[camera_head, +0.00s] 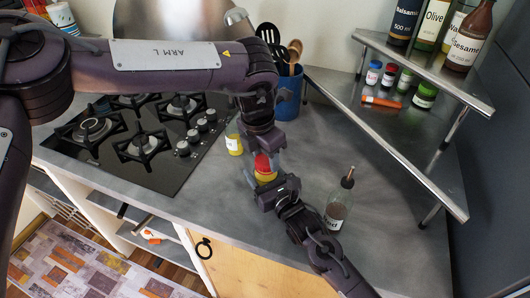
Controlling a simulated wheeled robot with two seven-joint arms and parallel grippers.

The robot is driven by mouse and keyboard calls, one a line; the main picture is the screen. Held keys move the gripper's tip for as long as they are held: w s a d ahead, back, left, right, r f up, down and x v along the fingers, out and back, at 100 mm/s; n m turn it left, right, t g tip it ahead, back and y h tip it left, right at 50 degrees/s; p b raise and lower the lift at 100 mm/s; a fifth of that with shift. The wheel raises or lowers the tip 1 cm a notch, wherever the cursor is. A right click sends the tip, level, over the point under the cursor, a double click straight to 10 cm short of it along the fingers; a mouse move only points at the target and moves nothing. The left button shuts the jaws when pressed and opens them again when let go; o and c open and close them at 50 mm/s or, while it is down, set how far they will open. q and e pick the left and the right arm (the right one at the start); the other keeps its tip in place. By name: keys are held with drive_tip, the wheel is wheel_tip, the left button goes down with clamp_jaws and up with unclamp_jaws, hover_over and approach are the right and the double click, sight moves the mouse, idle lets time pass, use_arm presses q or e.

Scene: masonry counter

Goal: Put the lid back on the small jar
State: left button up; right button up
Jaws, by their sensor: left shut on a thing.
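The small jar (266,178) has a yellow body and stands on the grey counter near its front edge, partly hidden by my grippers. The red lid (263,163) is at the top of the jar; I cannot tell whether it is seated or held slightly above. My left gripper (265,152) reaches down from above and is shut on the red lid. My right gripper (262,182) comes from the lower right and is at the jar's body, with a finger showing on the jar's left side. Whether it grips the jar is hidden.
A glass bottle with a dark spout (338,203) stands right of my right gripper. A yellow-labelled jar (234,142) is behind left. A blue utensil pot (288,95), gas hob (140,140) and metal corner shelf (420,160) with jars and bottles surround the counter.

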use_arm(q)
drive_tip(key=shift+f, duration=0.1)
use_arm(e)
clamp_jaws()
use_arm(q)
drive_tip(key=m, duration=0.6)
drive_tip(key=shift+w+g, duration=0.1)
drive_tip(key=shift+g, duration=0.3)
drive_tip(key=m, duration=0.4)
drive_tip(key=shift+w+g, duration=0.1)
drive_tip(key=shift+g, duration=0.2)
drive_tip(key=m, duration=0.5)
drive_tip(key=shift+m+g, duration=0.3)
drive_tip(key=shift+g, duration=0.1)
drive_tip(key=m, duration=0.6)
drive_tip(key=shift+w+d+g+y, duration=0.1)
drive_tip(key=shift+g+y, duration=0.2)
drive_tip(key=shift+m, duration=0.6)
